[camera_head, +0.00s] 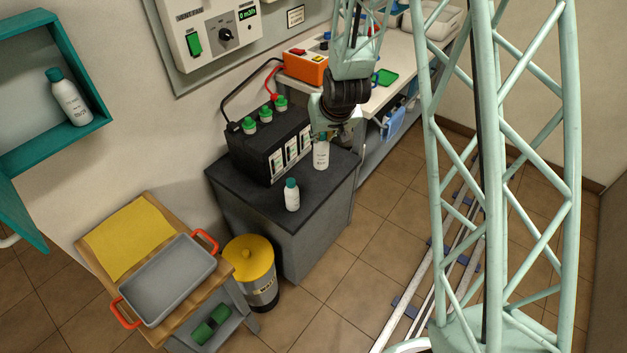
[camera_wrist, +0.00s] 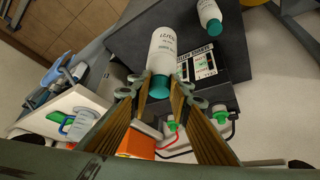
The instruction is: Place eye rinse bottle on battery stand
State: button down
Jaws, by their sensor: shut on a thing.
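My gripper (camera_head: 328,132) is shut on a white eye rinse bottle (camera_head: 321,155) with a green cap. In the wrist view the gripper's fingers (camera_wrist: 162,88) close around the cap, and the white body of the bottle (camera_wrist: 162,48) points away from me. The bottle is upright over the right part of the dark battery stand (camera_head: 319,195); I cannot tell whether its base touches the top. A second bottle (camera_head: 292,196) stands on the front part of the stand, also in the wrist view (camera_wrist: 207,14). A third bottle (camera_head: 70,98) is in the open teal cabinet (camera_head: 28,152).
A black battery (camera_head: 250,151) with green caps and cables fills the back of the stand, close to the held bottle. An orange device (camera_head: 306,66) sits on the bench behind. A wooden cart (camera_head: 88,262) with a grey tray and a yellow-lidded bin (camera_head: 249,258) stand at front left.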

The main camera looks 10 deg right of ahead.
jog(key=s+a+f+m+h+b, duration=0.1)
jog(key=s+f+b, duration=0.4)
jog(key=f, duration=0.8)
jog(key=s+m+h, duration=0.1)
jog(key=m, duration=0.1)
jog(key=shift+a+m, duration=0.3)
jog(key=shift+a, duration=0.05)
jog(key=shift+w, duration=0.1)
jog(key=w+f, duration=0.1)
jog(key=w, duration=1.5)
jog(key=shift+d+f, duration=0.2)
jog(key=shift+d, duration=0.1)
jog(key=shift+f+b, duration=0.8)
jog(key=shift+f, duration=1.1)
